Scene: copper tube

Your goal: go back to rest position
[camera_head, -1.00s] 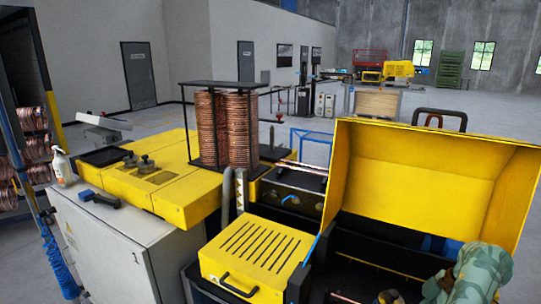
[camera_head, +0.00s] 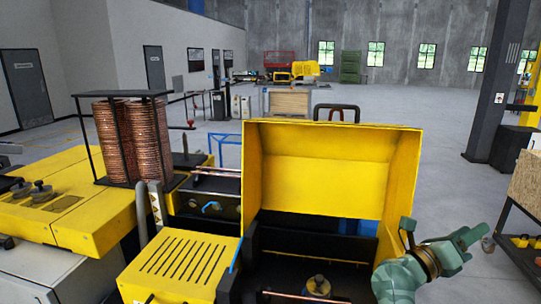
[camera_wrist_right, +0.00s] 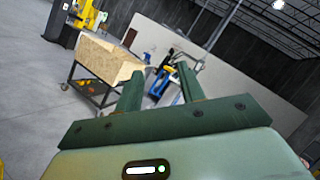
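My right arm, green, comes in at the lower right of the head view. Its gripper (camera_head: 474,240) is to the right of the yellow machine's raised cover (camera_head: 320,180) and points away to the right. In the right wrist view the two green fingers (camera_wrist_right: 158,82) are spread apart with nothing between them. My left gripper is in no view. A thin copper tube (camera_head: 305,296) shows at the bottom of the head view, inside the open machine. Another copper tube (camera_head: 216,172) lies across the dark fixture behind the slotted yellow box.
Two copper coils (camera_head: 133,140) stand in a black frame on the yellow bench (camera_head: 100,215) at left. The slotted yellow box (camera_head: 180,265) sits in front. A wooden-sided cart (camera_wrist_right: 105,58) stands at right, beyond the gripper. Grey floor between is free.

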